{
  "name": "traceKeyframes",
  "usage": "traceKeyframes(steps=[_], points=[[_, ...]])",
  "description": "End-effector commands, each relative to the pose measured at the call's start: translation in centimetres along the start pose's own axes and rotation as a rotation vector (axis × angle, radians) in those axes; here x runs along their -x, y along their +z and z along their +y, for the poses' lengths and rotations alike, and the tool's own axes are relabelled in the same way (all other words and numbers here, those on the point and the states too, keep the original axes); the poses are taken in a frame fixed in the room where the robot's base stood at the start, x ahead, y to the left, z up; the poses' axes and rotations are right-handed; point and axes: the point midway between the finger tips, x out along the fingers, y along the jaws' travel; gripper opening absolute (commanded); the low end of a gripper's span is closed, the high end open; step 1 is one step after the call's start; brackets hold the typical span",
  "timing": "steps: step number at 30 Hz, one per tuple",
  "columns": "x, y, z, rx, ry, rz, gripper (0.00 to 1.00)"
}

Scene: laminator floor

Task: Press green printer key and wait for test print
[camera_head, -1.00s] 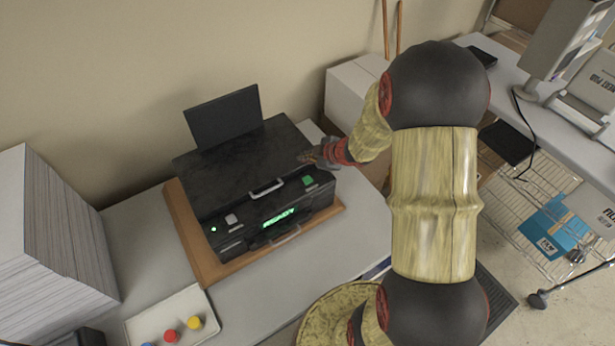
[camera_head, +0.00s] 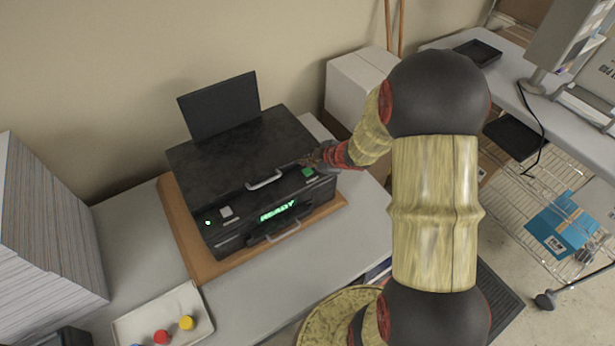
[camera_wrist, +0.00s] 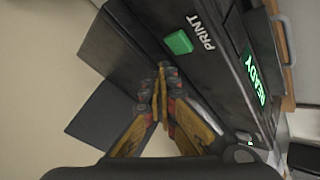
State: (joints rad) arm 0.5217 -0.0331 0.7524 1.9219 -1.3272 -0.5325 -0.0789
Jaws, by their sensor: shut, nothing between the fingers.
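The black printer (camera_head: 235,160) stands on a wooden board on the grey table, its front display (camera_head: 278,211) lit green with "READY". The green key (camera_head: 308,172) is at the right end of its front panel. In the wrist view the green key (camera_wrist: 178,42) sits beside the word "PRINT", undepressed as far as I can tell. My gripper (camera_head: 308,160) is just behind the key in the head view, over the printer's right end. In the wrist view my gripper (camera_wrist: 161,68) is shut and empty, its tips apart from the key in the picture. No printed sheet shows.
A white tray (camera_head: 205,325) with coloured round pieces lies at the front left. A tall paper stack (camera_head: 50,240) stands at the left. A white box (camera_head: 352,85) is behind my arm. A grey switch (camera_head: 226,211) is on the printer's left front.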

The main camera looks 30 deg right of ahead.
Motion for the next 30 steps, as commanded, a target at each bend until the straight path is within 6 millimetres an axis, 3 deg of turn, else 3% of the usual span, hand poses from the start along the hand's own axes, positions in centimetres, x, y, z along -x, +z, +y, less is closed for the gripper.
traceKeyframes(steps=[6,30], points=[[-1.20,0.84,-0.83,0.000,0.000,0.001,0.00],[-1.18,0.83,-0.84,0.000,0.000,0.001,0.00]])
